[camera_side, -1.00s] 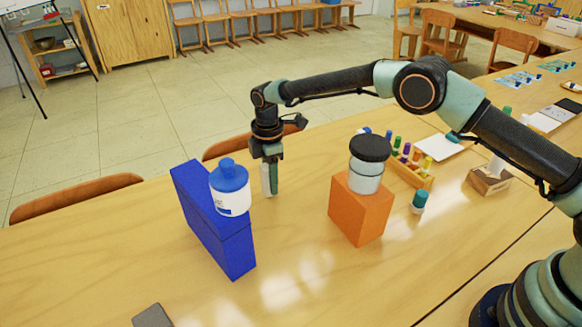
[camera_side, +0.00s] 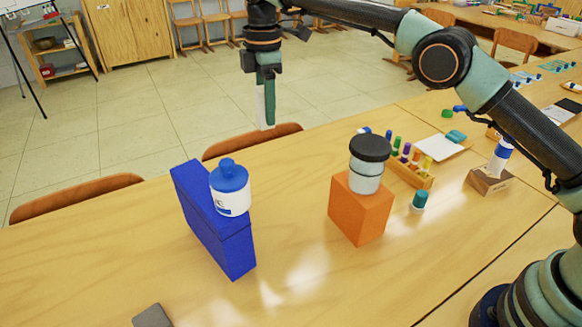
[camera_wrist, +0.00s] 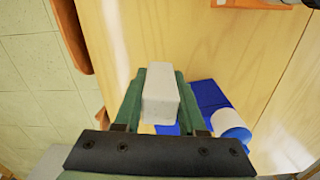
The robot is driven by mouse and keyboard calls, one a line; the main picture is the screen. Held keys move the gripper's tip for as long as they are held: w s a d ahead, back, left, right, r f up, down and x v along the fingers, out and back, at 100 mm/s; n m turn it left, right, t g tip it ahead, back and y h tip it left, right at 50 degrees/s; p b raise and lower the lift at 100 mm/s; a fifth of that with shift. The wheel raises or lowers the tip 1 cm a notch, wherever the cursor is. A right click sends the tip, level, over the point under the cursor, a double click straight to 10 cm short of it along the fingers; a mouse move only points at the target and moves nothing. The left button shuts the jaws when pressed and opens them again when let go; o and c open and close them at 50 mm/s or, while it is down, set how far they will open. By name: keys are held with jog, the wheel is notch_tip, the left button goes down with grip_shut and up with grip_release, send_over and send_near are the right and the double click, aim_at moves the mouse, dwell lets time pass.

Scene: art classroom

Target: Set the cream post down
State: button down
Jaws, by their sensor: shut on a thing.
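My gripper (camera_side: 265,108) is shut on the cream post (camera_side: 260,107), a pale upright block held between the green fingers and partly hidden by them in the side view. In the wrist view the post (camera_wrist: 160,97) sits between both fingertips of my gripper (camera_wrist: 160,88). The post hangs in the air, well above the table, behind and to the right of the blue box in the side picture.
A blue box (camera_side: 212,243) has a white bottle with a blue cap (camera_side: 231,188) at it; an orange block (camera_side: 358,215) bears a black-lidded jar (camera_side: 368,165). A paint rack (camera_side: 415,176) stands right. The table (camera_side: 290,245) is bare between the boxes.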

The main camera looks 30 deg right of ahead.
jog(key=shift+w+d+r+m, duration=0.1)
jog(key=shift+d+r+m, duration=0.1)
jog(key=shift+d+m, duration=0.15)
jog(key=d+m, duration=1.6)
jog(key=d, duration=0.9)
jog(key=f, duration=1.9)
jog(key=shift+s+f, duration=0.3)
jog(key=shift+f, duration=0.05)
jog(key=shift+f, duration=0.15)
jog(key=shift+c, duration=2.4)
grip_release()
